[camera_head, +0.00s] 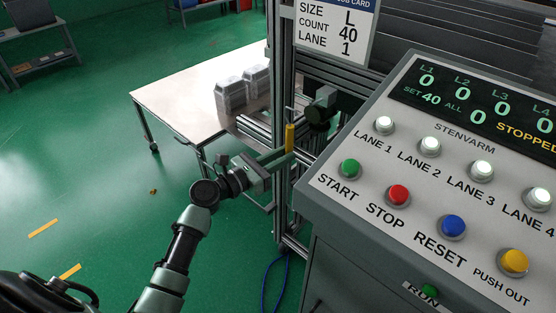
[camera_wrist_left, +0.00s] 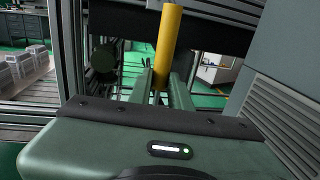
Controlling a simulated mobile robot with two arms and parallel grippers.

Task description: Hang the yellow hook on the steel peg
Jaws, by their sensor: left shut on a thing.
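The yellow hook (camera_head: 290,138) shows as an upright yellow rod beside the metal frame. My left gripper (camera_head: 284,157) is shut on its lower part. I cannot make out the steel peg for certain. My right gripper is not in view.
The control panel (camera_head: 330,192) stands close to the right of my left gripper. A metal upright (camera_head: 281,60) and a dark round part (camera_head: 318,113) are near the hook. The green floor at left is mostly clear.

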